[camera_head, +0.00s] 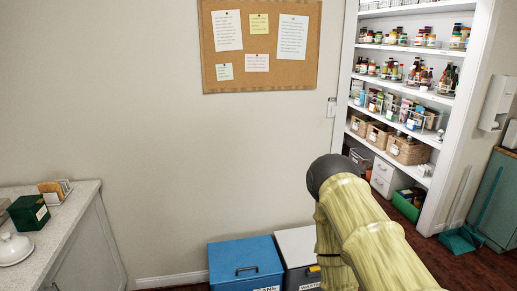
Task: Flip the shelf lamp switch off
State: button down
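A small light-coloured switch plate (331,107) is on the wall just left of the pantry shelf opening, below the right end of the corkboard. Its toggle is too small to read as on or off. The pantry shelves (405,53) are brightly lit, but I cannot make out a lamp itself. My arm, in a yellowish cover with a dark rounded joint, rises from the lower right, below the switch and apart from it in the picture. My gripper's fingers do not show.
A corkboard (261,83) with pinned notes hangs on the wall. A blue bin (246,262) and a white bin (299,244) stand below. A counter (76,222) is at left. A teal dustpan (460,240) and cabinet (496,205) are at right. The wall between is clear.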

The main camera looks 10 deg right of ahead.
aim_at(334, 108)
jog(key=z, duration=0.4)
jog(key=i, duration=2.05)
jog(key=z, duration=0.15)
